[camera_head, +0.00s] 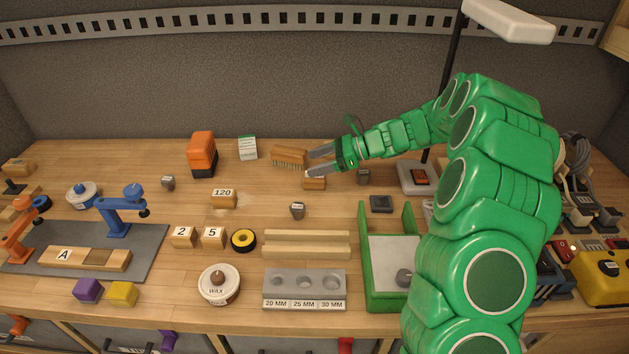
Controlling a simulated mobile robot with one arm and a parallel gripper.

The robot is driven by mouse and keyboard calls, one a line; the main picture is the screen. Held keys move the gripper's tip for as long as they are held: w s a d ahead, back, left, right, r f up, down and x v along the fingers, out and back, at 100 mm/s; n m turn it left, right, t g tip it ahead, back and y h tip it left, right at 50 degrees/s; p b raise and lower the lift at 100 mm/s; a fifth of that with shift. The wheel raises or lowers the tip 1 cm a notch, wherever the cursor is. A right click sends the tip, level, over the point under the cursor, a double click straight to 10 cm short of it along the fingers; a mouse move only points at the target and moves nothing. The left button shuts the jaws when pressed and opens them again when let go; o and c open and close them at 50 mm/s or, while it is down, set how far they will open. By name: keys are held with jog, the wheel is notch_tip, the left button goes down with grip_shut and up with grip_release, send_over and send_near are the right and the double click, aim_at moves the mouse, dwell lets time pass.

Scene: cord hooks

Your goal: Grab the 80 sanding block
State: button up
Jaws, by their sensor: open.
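A small tan block (315,184) lies on the bench just below my gripper, partly covered by its lower finger. It looks like a sanding block, but I can read no number on it, so I cannot tell if it is the 80. A similar tan block marked 120 (223,199) sits further left. My gripper (312,163) comes in from the right with its fingers pointing left. It is open, with nothing visible between the fingers, and seems to be above the small tan block; the exact height is unclear.
Wooden strips (306,244), a holed grey stand (304,284) and a green-walled tray (376,293) are nearer the front. The bench around the 120 block is fairly clear.

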aim_at(309, 179)
jog(key=shift+f, duration=1.3)
notch_tip(309, 179, down, 3)
jog(key=shift+a+f, duration=0.1)
jog(key=shift+a, duration=0.05)
jog(key=shift+x, duration=1.3)
jog(key=c, duration=1.1)
